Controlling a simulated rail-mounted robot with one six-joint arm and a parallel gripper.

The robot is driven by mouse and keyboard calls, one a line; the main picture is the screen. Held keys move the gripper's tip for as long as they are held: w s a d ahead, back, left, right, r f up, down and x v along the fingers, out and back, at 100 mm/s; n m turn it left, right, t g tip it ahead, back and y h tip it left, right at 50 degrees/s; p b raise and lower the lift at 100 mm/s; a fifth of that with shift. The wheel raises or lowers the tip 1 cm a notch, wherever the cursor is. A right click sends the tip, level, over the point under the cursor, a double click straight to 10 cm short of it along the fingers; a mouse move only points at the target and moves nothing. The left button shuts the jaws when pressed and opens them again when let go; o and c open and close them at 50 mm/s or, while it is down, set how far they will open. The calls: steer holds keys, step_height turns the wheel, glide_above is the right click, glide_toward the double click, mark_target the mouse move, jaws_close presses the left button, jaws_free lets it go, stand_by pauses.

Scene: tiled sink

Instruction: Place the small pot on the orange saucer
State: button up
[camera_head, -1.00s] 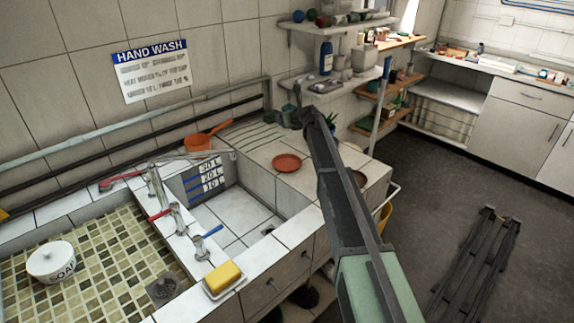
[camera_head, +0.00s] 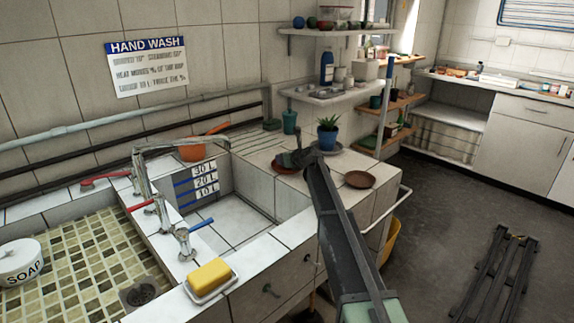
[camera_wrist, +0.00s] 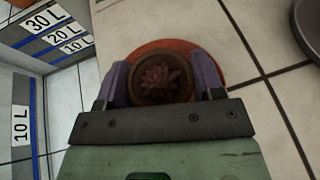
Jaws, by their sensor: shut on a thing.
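My gripper (camera_wrist: 160,85) is shut on the small pot (camera_wrist: 160,97), a dark brown pot with a reddish rosette succulent, held between its purple fingers. Behind the pot in the wrist view is the round orange saucer (camera_wrist: 207,62), partly hidden by pot and fingers. In the head view, my gripper (camera_head: 291,159) is at the saucer (camera_head: 281,170) on the tiled counter right of the sink, covering part of it. The pot cannot be made out there. Whether the pot touches the saucer cannot be told.
A blue pot with a green plant (camera_head: 327,138) stands on a grey saucer (camera_head: 327,149) behind my gripper. A brown dish (camera_head: 360,179) lies to the right. The sink basin (camera_head: 232,222) is at left, with an orange pan (camera_head: 195,152) behind it.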

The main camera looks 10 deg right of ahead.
steer(key=o, duration=0.9)
steer(key=shift+s+r, duration=0.1)
steer(key=shift+r, duration=0.15)
steer(key=p+v, duration=0.4)
steer(key=v, duration=0.7)
steer(key=shift+s+r+p, duration=0.1)
steer(key=shift+p, duration=0.25)
steer(key=shift+s+d, duration=0.15)
steer(key=shift+s, duration=0.1)
